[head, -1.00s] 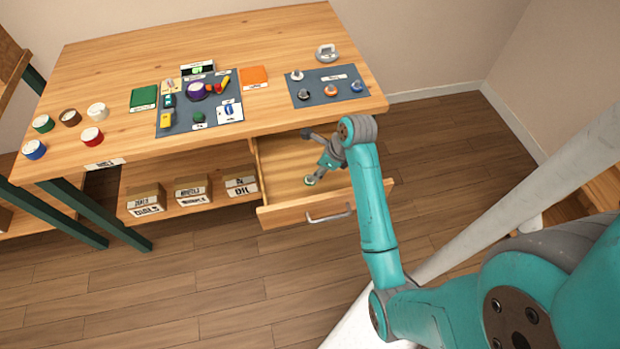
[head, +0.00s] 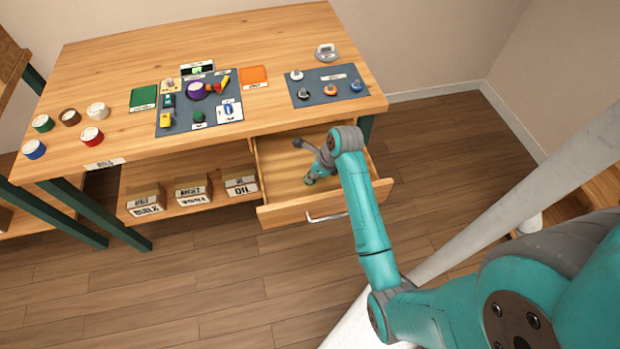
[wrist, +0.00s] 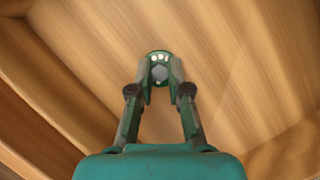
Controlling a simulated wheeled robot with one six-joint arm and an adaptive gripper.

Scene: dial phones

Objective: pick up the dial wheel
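The dial wheel (wrist: 160,56) is a small green disc with white dots and a grey centre. In the wrist view it lies on the wooden floor of the open drawer (head: 280,172), straight ahead of my gripper. My gripper (wrist: 160,72) points down into the drawer, its two fingers apart, one on each side of the wheel. The fingertips overlap the wheel's edges in the picture; I cannot tell whether they touch it. In the head view my gripper (head: 311,180) is low in the drawer, and the wheel is largely hidden by it.
The drawer's front panel with its handle (head: 327,217) and its side walls stand close around my gripper. The table (head: 115,60) above holds a grey mat (head: 310,97) with knobs, another mat of small parts and several coloured rolls. Labelled boxes (head: 193,188) sit on the shelf to the left.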

